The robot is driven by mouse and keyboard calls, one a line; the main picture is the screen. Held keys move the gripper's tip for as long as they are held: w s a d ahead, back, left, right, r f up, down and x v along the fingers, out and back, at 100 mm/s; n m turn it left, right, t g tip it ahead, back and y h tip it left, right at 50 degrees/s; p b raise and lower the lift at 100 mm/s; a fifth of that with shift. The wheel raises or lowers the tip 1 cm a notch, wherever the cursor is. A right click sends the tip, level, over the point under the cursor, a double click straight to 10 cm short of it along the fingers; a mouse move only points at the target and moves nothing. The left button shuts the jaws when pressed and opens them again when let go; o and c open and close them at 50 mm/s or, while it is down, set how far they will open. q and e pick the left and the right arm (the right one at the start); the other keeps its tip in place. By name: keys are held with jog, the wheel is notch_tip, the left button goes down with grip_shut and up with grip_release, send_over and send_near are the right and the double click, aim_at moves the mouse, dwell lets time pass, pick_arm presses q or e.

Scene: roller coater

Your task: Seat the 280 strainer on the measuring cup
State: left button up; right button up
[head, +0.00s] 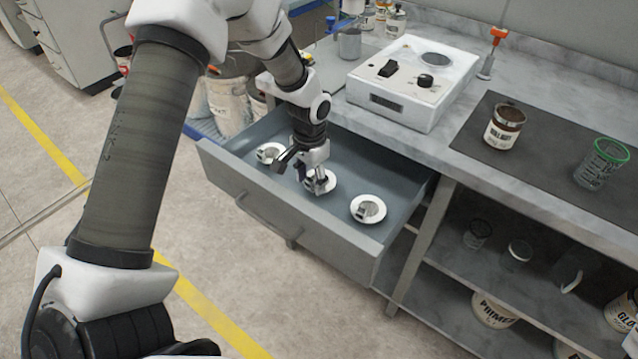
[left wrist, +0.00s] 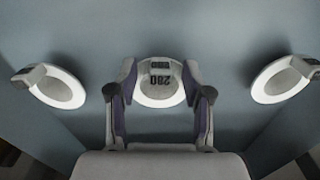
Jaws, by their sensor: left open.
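The 280 strainer is a white ring-shaped piece with a tab, lying in the middle of the open drawer (head: 225,170). Its "280" label shows in the left wrist view, where the strainer (left wrist: 160,95) sits between my fingers. In the head view the strainer (head: 328,186) is partly hidden by my left gripper (head: 301,173). My left gripper (left wrist: 159,78) is open, fingers pointing down on either side of the strainer; I cannot tell whether they touch it. A clear measuring cup with a green rim (head: 602,162) stands on the dark mat at the right. My right gripper is not in view.
Similar strainers lie on each side in the drawer: a left one (head: 268,153) and a right one (head: 368,209). A can (head: 505,128) stands on the dark mat (head: 470,135). A white device (head: 410,85) sits on the counter behind the drawer. Shelves below hold containers.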

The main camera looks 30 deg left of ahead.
pick_arm(q)
grip_shut()
